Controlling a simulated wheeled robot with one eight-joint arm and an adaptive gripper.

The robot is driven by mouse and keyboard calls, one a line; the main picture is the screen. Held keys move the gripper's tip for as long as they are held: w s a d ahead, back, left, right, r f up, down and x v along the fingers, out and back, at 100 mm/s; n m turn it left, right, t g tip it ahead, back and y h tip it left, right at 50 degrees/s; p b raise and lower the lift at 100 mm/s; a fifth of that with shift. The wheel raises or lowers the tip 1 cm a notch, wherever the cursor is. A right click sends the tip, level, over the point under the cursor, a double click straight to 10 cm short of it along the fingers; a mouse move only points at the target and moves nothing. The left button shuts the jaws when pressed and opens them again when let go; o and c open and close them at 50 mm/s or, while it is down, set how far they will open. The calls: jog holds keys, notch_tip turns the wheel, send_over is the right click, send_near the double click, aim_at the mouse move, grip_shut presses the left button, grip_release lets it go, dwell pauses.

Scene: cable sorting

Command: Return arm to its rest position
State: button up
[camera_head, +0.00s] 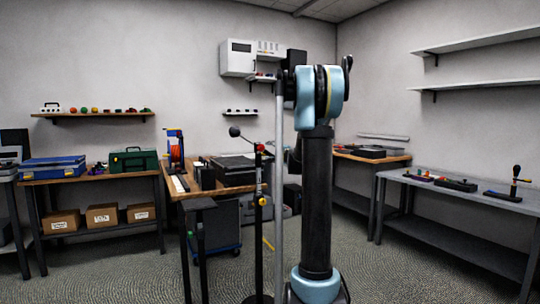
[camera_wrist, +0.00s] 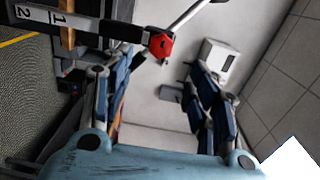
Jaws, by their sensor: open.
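My arm stands upright in the head view, with its blue elbow at the top and a black link running down to a blue base joint. My gripper is not clearly seen there, since the arm blocks part of that area. In the wrist view my gripper (camera_wrist: 158,78) has its two blue-padded fingers spread wide apart with nothing between them. A red knob (camera_wrist: 161,45) on a pole shows beyond the fingertips, apart from them. No cable can be made out in either view.
A thin stand with a red knob (camera_head: 259,147) rises left of my arm, before a wooden-topped bench (camera_head: 217,187). A grey bench (camera_head: 460,195) stands right and a wooden table (camera_head: 100,177) left. A white wall cabinet (camera_head: 237,58) hangs behind. Carpet (camera_head: 400,270) is clear at front right.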

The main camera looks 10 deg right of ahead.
jog(key=s+a+f+n+g, duration=0.3)
jog(key=s+a+f, duration=0.1)
jog(key=s, duration=0.6)
jog(key=s+a+f+n+g+y, duration=0.1)
jog(key=s+a+f+n+g, duration=0.2)
jog(key=s, duration=0.6)
jog(key=s+a+f+n+g, duration=0.2)
jog(key=s+a+f+n, duration=0.25)
jog(key=s, duration=0.55)
jog(key=s+d+f+n+g+h, duration=0.1)
jog(key=s+d+f+g+h, duration=0.1)
jog(key=s+f, duration=0.4)
jog(key=s+d+f+n+g+h, duration=0.1)
jog(key=s+f, duration=0.6)
jog(key=s, duration=0.7)
jog(key=s+d+f+n+g+h, duration=0.2)
jog(key=s+f, duration=0.5)
jog(key=s, duration=0.4)
jog(key=d+g+h, duration=0.1)
jog(key=d+g, duration=0.1)
jog(key=d, duration=0.1)
jog(key=shift+d+f+h, duration=0.15)
jog(key=shift+d+h, duration=0.15)
jog(key=shift+w+f, duration=0.2)
jog(key=shift+w, duration=0.3)
